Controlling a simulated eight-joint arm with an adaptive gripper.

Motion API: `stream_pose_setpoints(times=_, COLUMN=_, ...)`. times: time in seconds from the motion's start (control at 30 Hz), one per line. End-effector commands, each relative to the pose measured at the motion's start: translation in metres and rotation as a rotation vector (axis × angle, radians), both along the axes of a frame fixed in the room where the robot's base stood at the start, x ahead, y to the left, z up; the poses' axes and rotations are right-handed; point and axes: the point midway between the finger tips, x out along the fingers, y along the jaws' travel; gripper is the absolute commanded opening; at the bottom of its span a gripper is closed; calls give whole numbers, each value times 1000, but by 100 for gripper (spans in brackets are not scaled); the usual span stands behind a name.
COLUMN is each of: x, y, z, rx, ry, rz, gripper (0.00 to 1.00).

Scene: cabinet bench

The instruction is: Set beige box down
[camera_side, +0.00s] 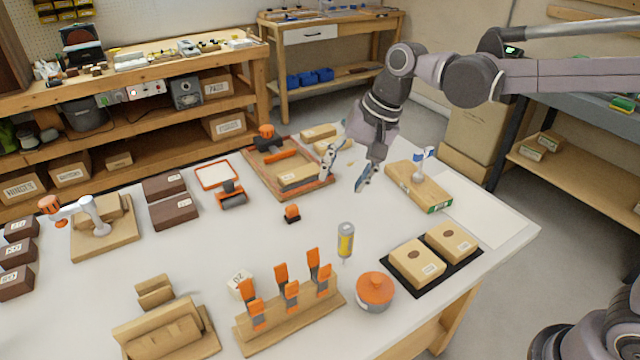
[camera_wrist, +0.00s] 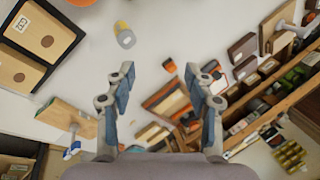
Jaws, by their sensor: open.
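Two beige boxes, each with a brown round spot and a white label, sit side by side on a black tray (camera_side: 441,282): the front-left box (camera_side: 417,262) and the back-right box (camera_side: 452,241). In the wrist view the same two boxes show at the upper left, one box (camera_wrist: 36,32) above the other box (camera_wrist: 18,72). My gripper (camera_side: 345,176) is open and empty above the white table, behind and left of the tray and apart from both boxes. Its two spread fingers also show in the wrist view (camera_wrist: 159,72), with nothing between them.
A wooden tray (camera_side: 256,181) with tools and blocks lies left of my gripper. A wooden block with a clamp (camera_side: 418,187) lies to its right. A yellow-grey bottle (camera_side: 345,240), an orange-lidded pot (camera_side: 374,290) and a rack of orange clamps (camera_side: 290,317) stand in front.

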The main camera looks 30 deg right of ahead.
Motion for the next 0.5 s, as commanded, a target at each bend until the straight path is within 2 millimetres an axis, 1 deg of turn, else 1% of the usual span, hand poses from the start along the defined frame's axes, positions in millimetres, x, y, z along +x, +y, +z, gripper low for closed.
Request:
stream_pose_setpoints(times=0.03, x=-13, y=-14, z=3, rx=-24, ry=-37, rz=29, gripper=54)
stream_pose_setpoints(times=0.23, x=-57, y=-61, z=6, rx=-144, ry=-184, rz=173, gripper=54)
stream_pose_setpoints(times=0.37, x=-87, y=-88, z=0, rx=-239, ry=-269, rz=267, gripper=54)
stream_pose_setpoints(times=0.5, x=-117, y=-113, z=-12, rx=-348, ry=-346, rz=367, gripper=54)
